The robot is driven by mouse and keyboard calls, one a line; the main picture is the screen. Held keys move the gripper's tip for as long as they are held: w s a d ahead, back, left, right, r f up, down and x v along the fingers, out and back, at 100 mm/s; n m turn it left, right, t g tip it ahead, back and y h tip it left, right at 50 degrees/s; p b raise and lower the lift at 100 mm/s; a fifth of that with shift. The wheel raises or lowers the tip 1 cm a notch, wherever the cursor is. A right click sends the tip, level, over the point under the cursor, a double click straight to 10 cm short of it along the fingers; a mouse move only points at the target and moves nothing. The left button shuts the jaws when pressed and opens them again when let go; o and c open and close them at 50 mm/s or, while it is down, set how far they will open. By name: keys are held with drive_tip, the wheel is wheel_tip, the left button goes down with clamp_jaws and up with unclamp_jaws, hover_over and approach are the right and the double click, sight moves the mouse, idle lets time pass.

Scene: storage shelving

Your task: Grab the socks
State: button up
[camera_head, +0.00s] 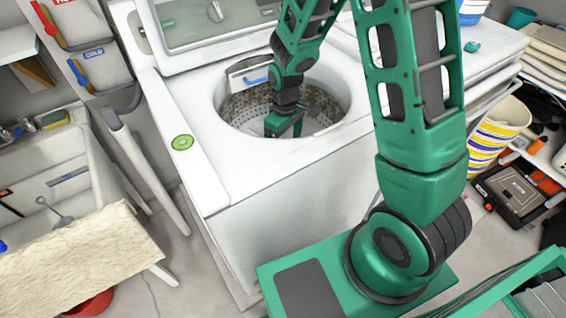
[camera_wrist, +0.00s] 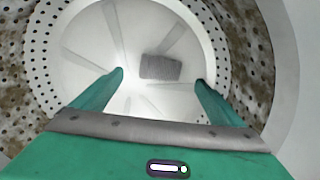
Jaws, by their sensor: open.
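My gripper (camera_head: 284,124) reaches down into the round opening of a white top-loading washing machine (camera_head: 285,180). In the wrist view my gripper (camera_wrist: 160,85) is open, its two green fingers apart with nothing between them. A dark grey folded cloth (camera_wrist: 161,67), which may be the socks, lies on the white drum floor. It shows just beyond the fingertips, between them and slightly right of centre, apart from both. In the head view the drum floor and the cloth are hidden by the drum rim and my arm.
The perforated drum wall (camera_wrist: 240,50) surrounds the gripper closely and has brown stains. A utility sink (camera_head: 60,165) with a beige towel (camera_head: 85,255) over its edge stands at the left. A striped basket (camera_head: 497,135) stands at the right.

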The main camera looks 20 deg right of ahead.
drive_tip(key=shift+w+a+f, duration=0.1)
drive_tip(key=shift+f, duration=1.25)
drive_tip(key=shift+w+a+f, duration=0.1)
drive_tip(key=shift+f, duration=1.2)
drive_tip(key=c, duration=1.2)
